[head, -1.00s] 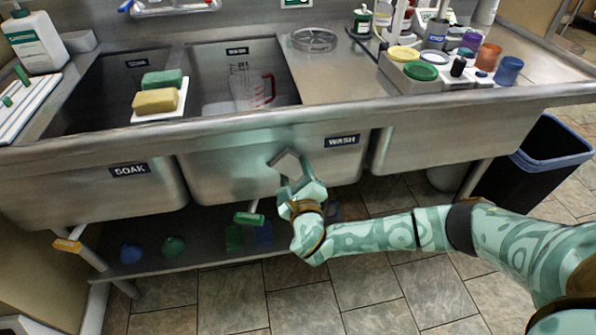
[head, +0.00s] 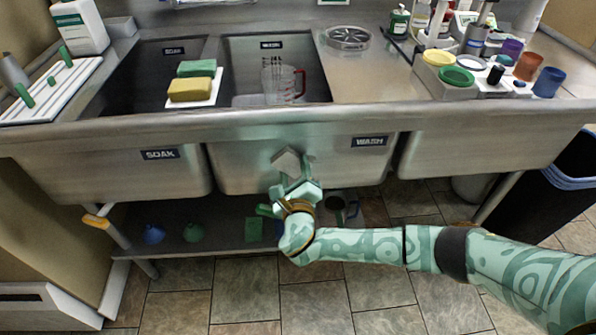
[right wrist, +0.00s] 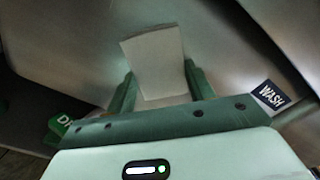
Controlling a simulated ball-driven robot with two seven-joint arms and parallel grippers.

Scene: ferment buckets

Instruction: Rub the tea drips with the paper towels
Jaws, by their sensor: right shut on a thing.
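My right gripper (head: 297,180) is shut on a pale grey, flat square piece, which looks like the folded paper towels (head: 287,160). In the right wrist view the paper towels (right wrist: 155,62) stick out between the two green fingers. They are at the front wall of the wash basin (head: 240,165), left of and below the WASH label (head: 370,141). I cannot tell whether they touch the metal. No tea drips can be made out on the steel; the towels and gripper hide part of the wall. My left gripper is not in view.
A green drain handle (head: 264,210) is beside my right gripper, partly hidden. Above are the sink rim (head: 330,116), a tray with yellow and green sponges (head: 195,103) and a measuring jug (head: 280,82). A lower shelf (head: 215,222) holds coloured items. A dark bin (head: 565,185) stands right.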

